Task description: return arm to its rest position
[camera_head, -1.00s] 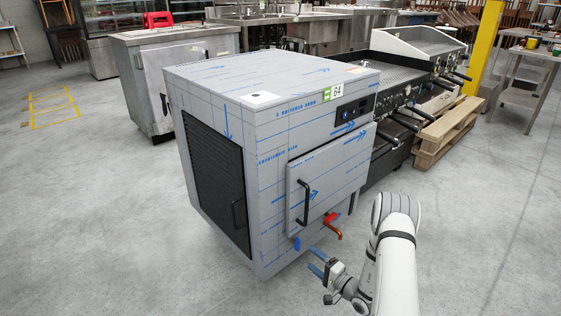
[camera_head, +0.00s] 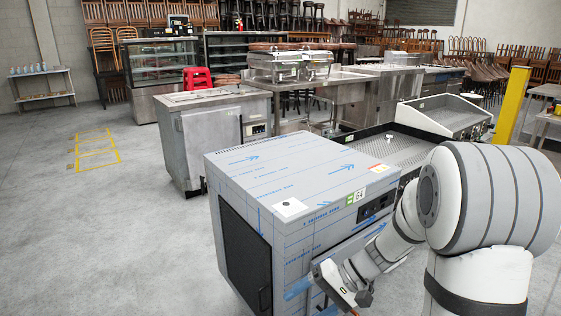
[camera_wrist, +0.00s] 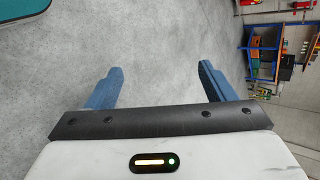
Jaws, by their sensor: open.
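My white arm (camera_head: 470,200) rises large at the right of the head view, bent. It covers part of the wrapped steel cabinet (camera_head: 285,185). My gripper (camera_head: 306,301) hangs low in front of the cabinet as seen in the head view, its blue fingers apart. In the wrist view my gripper (camera_wrist: 160,72) is open, with nothing between the fingers but grey floor behind. The cabinet's front door and lower fittings are mostly hidden by my arm or out of the frame.
A steel counter (camera_head: 210,130) stands behind the cabinet, with a griddle (camera_head: 375,150) to its right. A yellow post (camera_head: 511,105) stands at the right. Open concrete floor (camera_head: 110,220) lies at the left. The wrist view shows a tool rack (camera_wrist: 270,60).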

